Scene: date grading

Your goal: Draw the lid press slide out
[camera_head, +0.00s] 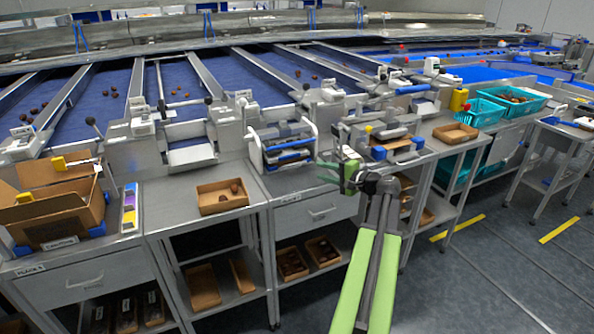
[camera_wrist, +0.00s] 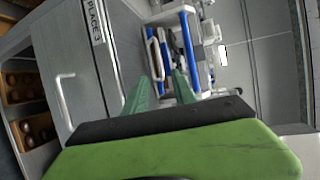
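My gripper (camera_head: 326,172) is in front of the bench, with its two green fingers pointing left. In the wrist view my gripper (camera_wrist: 162,86) is open and empty, with a gap between the fingers. A white-framed rack with blue bars (camera_head: 286,147) stands on the bench, left of and beyond the fingers. It also shows in the wrist view, with blue bars (camera_wrist: 188,45) and a pale handle beyond the fingertips. A machine with blue and yellow parts (camera_head: 396,143) stands behind my gripper to the right. I cannot tell for certain which of these is the lid press slide.
A grey drawer (camera_head: 318,212) with a bar handle lies below the rack; its front is close in the wrist view (camera_wrist: 88,75). Shallow boxes stand on the bench left (camera_head: 222,197) and right (camera_head: 455,133). The floor in front is clear, with yellow stripes.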

